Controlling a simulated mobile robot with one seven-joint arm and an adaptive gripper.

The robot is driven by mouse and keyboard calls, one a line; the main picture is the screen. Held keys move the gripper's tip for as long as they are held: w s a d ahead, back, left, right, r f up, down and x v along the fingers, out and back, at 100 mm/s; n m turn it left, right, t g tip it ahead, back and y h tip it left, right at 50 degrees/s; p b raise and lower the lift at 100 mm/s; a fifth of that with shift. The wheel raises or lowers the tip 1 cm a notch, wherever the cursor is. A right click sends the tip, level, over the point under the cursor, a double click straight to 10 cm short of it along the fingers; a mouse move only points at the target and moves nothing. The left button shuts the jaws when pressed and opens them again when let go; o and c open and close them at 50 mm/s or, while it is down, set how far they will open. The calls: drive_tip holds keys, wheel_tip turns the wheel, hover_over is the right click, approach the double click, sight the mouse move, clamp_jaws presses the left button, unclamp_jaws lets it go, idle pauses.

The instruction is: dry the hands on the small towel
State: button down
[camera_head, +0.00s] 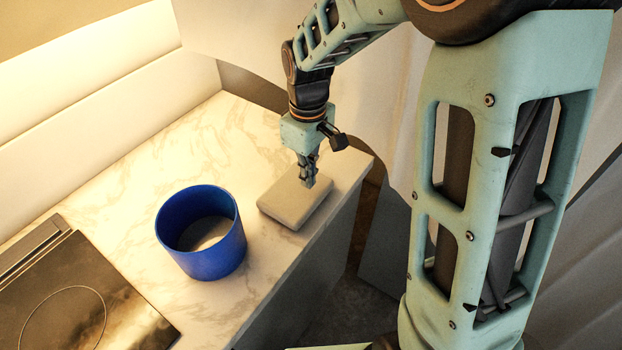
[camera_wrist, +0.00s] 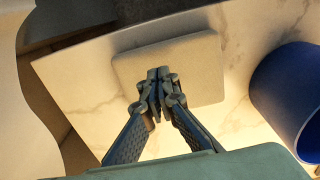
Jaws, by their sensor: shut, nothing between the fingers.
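The small towel (camera_head: 292,207) is a folded beige-grey pad lying flat on the marble counter near its front edge. It also shows in the wrist view (camera_wrist: 195,60). My gripper (camera_head: 309,182) points down at the towel, over its far right part in the head view. Its fingers (camera_wrist: 158,75) are together with nothing between them. The fingertips look to be at or just above the towel's surface; I cannot tell whether they touch it.
A blue round container (camera_head: 205,262) stands left of the towel with something pale inside; it also shows in the wrist view (camera_wrist: 285,95). A dark cooktop (camera_head: 75,300) is at the lower left. The marble counter (camera_head: 215,140) is clear behind the container and towel.

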sight(309, 192)
wheel_tip(309, 192, up, 10)
drive_tip(key=shift+r+b, duration=0.15)
drive_tip(key=shift+b, duration=0.3)
drive_tip(key=shift+w, duration=0.1)
